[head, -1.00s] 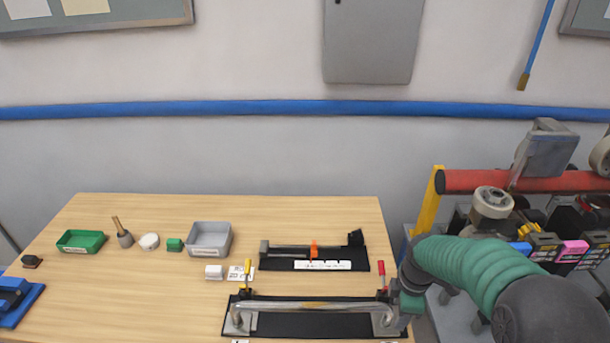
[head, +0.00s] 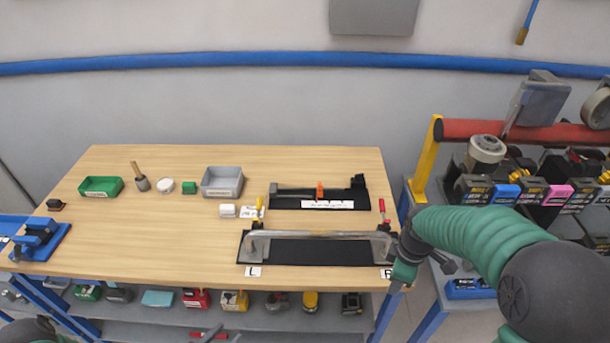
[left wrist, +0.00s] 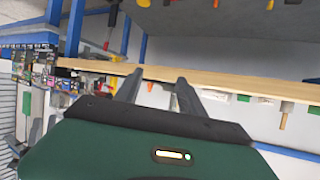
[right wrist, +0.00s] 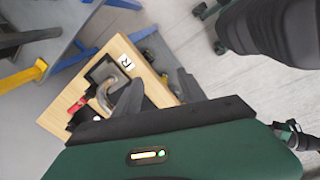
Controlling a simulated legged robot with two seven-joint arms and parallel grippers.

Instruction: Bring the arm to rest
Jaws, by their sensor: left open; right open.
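My right arm's green sleeve comes in from the right in the head view. Its gripper (head: 394,286) is by the right end of a grey bar handle (head: 320,236), near the table's front corner. In the right wrist view this gripper (right wrist: 130,92) is open, and its fingers overlap the handle end; I cannot tell if they touch. My left gripper (head: 222,335) shows only in part at the bottom edge of the head view. In the left wrist view it (left wrist: 157,76) is open and empty, with the wooden table (left wrist: 230,85) beyond its fingertips.
The table holds a green tray (head: 101,187), a grey bin (head: 222,182), a black fixture (head: 340,203) and a blue device (head: 42,240). A shelf of parts (head: 160,313) lies below. A rack with a red bar (head: 520,131) stands at the right. The table's left front is largely clear.

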